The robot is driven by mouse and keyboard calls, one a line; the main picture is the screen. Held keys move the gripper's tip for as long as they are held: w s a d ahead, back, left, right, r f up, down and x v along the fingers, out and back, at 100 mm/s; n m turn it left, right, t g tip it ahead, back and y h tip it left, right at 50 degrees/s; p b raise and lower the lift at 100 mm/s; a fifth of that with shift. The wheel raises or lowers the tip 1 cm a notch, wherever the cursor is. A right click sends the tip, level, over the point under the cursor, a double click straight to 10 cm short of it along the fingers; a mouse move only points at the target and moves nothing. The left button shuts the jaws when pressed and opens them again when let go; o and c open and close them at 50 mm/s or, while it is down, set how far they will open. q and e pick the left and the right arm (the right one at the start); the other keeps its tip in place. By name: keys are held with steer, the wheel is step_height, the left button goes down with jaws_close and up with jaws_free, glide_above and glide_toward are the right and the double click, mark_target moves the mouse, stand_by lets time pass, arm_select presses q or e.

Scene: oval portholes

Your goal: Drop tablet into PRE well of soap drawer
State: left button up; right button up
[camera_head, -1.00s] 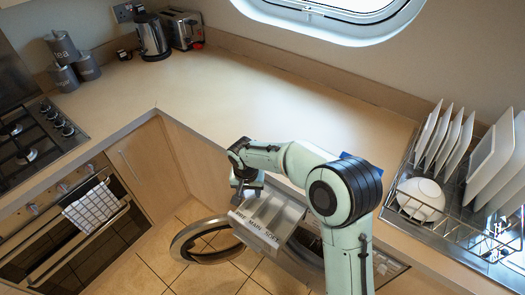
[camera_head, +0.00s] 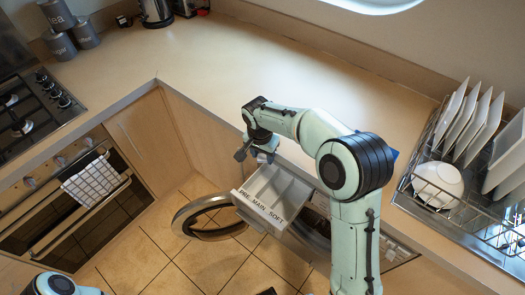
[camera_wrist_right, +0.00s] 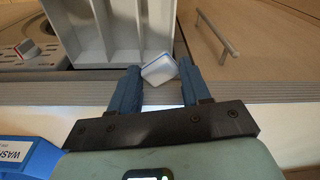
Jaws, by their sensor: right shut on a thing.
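The pulled-out soap drawer (camera_head: 283,190) has PRE, MAIN and SOFT on its front, PRE at the left. In the right wrist view its wells show at the top, and the PRE well (camera_wrist_right: 159,22) appears to be the rightmost. My right gripper (camera_head: 262,155) is near the drawer's back-left corner, by the counter edge. In the right wrist view it is shut on a small white tablet with blue edges (camera_wrist_right: 158,69), held tilted between blue fingertips. The tablet appears just beside the PRE well's near end; its height is unclear. My left gripper is out of view.
The open round washer door (camera_head: 190,222) is below the drawer. A blue WASH box (camera_wrist_right: 25,155) shows in the right wrist view. A dish rack (camera_head: 440,205) with plates and a bowl stands right. The middle counter (camera_head: 270,80) is clear.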

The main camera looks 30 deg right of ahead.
steer(key=shift+f, duration=0.2)
steer(key=o, duration=1.2)
steer(key=shift+w, duration=0.1)
steer(key=r, duration=0.4)
steer(key=a+r+p, duration=0.1)
steer(key=r, duration=0.4)
steer(key=s+r, duration=0.1)
steer(key=r, duration=0.3)
steer(key=shift+a+r, duration=0.15)
steer(key=shift+a, duration=0.05)
